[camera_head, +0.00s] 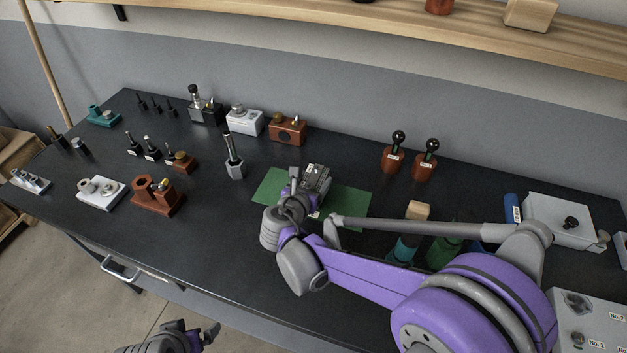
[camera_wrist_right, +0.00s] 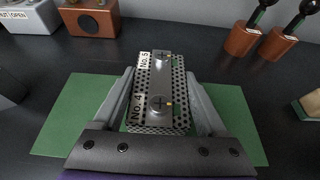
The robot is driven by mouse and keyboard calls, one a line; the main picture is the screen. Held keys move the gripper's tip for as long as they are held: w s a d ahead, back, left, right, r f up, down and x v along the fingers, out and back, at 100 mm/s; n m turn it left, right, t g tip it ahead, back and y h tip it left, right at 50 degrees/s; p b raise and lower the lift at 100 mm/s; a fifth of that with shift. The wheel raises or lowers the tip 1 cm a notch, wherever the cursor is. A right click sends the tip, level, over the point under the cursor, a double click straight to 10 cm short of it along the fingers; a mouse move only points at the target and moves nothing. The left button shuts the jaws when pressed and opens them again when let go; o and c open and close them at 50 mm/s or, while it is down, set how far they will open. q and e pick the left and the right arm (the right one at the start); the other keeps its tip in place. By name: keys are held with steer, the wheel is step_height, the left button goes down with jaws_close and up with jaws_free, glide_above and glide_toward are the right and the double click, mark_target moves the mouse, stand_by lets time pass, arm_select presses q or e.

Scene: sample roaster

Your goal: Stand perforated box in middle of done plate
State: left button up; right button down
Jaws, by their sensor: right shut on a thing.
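The green plate (camera_wrist_right: 62,120) spreads under the box to both sides. In the head view the box (camera_head: 318,174) is upright over the middle of the green plate (camera_head: 352,202), partly hidden by my right gripper (camera_head: 306,192). I cannot tell whether its base touches the plate. My left gripper (camera_head: 200,334) is low at the front, off the table; its jaws are unclear.
Two red-brown holders with black ball-topped tools (camera_head: 393,158) stand behind right. A silver-grey post (camera_head: 234,160) stands left of the plate. A small wooden block (camera_head: 417,210) and a green cylinder (camera_head: 442,252) are to the right. Table is clear in front of the plate.

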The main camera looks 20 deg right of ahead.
jaws_free()
steer(key=shift+s+r, duration=0.1)
steer(key=shift+r, duration=0.05)
steer(key=v, duration=1.2)
steer(key=shift+a, duration=0.1)
stand_by(0.3)
